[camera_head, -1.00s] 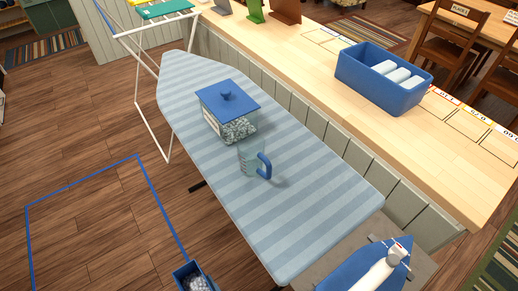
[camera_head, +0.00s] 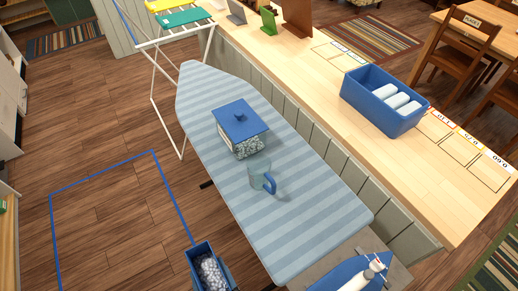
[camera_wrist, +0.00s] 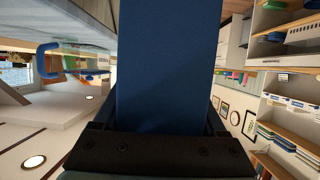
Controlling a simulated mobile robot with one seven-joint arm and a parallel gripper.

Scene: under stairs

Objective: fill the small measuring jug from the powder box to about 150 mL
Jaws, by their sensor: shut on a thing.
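The small measuring jug (camera_head: 259,175), clear with a blue handle, stands upright on the striped ironing board (camera_head: 310,215). No powder can be made out in it. It also shows in the upside-down wrist view (camera_wrist: 80,58), left of my gripper. My gripper (camera_wrist: 165,120) is shut on a dark blue box, which fills the middle of the wrist view (camera_wrist: 168,65). This looks like the open blue powder box (camera_head: 194,256) with whitish lumpy contents at the bottom of the head view, left of the board and apart from the jug. My gripper is outside the head view.
A clear container with a blue lid (camera_head: 240,122) stands just behind the jug. An iron (camera_head: 355,275) rests at the board's near end. A wooden counter (camera_head: 440,200) with a blue bin (camera_head: 375,108) runs along the right. A drying rack (camera_head: 160,90) stands at the far left.

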